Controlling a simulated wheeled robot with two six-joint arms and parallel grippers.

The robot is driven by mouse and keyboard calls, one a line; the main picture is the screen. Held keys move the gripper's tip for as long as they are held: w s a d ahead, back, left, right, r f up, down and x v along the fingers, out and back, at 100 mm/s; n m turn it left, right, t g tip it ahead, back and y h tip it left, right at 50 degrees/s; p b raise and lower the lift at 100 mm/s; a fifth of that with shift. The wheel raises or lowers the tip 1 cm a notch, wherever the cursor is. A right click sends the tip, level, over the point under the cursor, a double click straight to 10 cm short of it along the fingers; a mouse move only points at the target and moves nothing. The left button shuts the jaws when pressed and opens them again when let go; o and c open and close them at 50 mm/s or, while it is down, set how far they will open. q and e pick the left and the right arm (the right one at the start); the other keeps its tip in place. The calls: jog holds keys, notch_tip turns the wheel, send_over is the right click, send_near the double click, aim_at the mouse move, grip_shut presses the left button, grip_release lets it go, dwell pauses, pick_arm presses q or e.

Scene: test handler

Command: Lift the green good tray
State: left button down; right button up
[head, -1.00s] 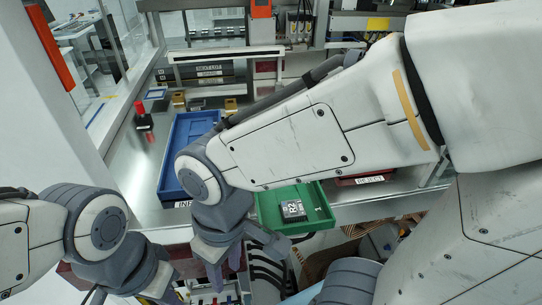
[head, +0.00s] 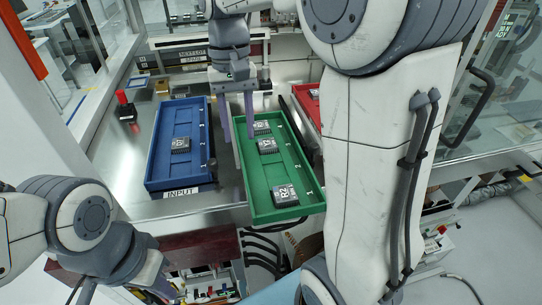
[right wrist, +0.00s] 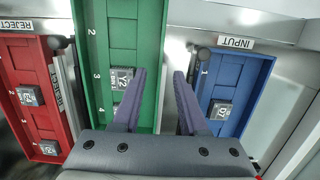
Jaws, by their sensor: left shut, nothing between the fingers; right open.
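The green tray (head: 289,160) stands to the right of the blue tray in the head view, with 3 dark labelled chips visible in it. It also shows left of centre in the right wrist view (right wrist: 118,20). My right gripper (head: 238,135) is open and points down at the tray's left long side, towards its far end. In the right wrist view, one finger overlaps the tray's right wall and the other is over the gap beside the blue tray. I cannot tell whether the fingers touch the wall. My left gripper (head: 163,288) is shut and empty at the lower left, away from the trays.
The blue tray (head: 165,160), labelled INPUT, holds one chip. The red tray (head: 300,95) is on the green tray's other side, partly hidden by my right arm; its chips show in the right wrist view. A red-capped black object (head: 124,108) stands left of the blue tray.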

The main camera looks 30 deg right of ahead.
aim_at(241, 156)
jog(key=shift+s+a+f+p, duration=0.1)
jog(key=shift+f+p, duration=0.1)
jog(key=shift+f, duration=0.8)
jog(key=shift+s+f+p, duration=0.15)
jog(key=shift+f+p, duration=0.05)
jog(key=shift+f, duration=0.75)
jog(key=shift+s+a+f+p, duration=0.1)
jog(key=shift+f+p, duration=0.1)
jog(key=shift+f, duration=0.8)
grip_shut()
